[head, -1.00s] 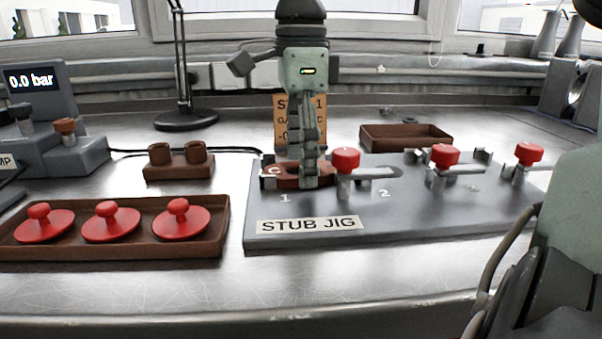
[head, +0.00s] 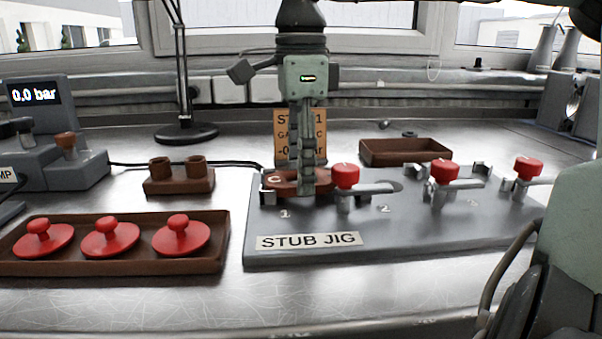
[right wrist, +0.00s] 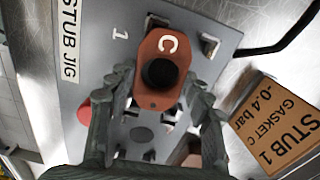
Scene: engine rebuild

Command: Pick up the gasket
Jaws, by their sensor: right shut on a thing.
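The gasket (head: 285,182) is a reddish-brown oblong plate marked with a white C, at station 1 of the grey stub jig (head: 405,232). In the right wrist view the gasket (right wrist: 153,96) shows a dark round centre between the fingers. My right gripper (head: 306,188) points down and is shut on the gasket, holding it close over the jig. The fingers hide part of the gasket in the head view. My left gripper is not in view.
Red-knobbed clamps stand close by: one (head: 345,176) right beside the gasket, others (head: 445,172) further right. A sign (head: 286,122) stands behind. A brown tray (head: 222,252) with red lids lies left; an empty brown tray (head: 405,153) lies behind the jig.

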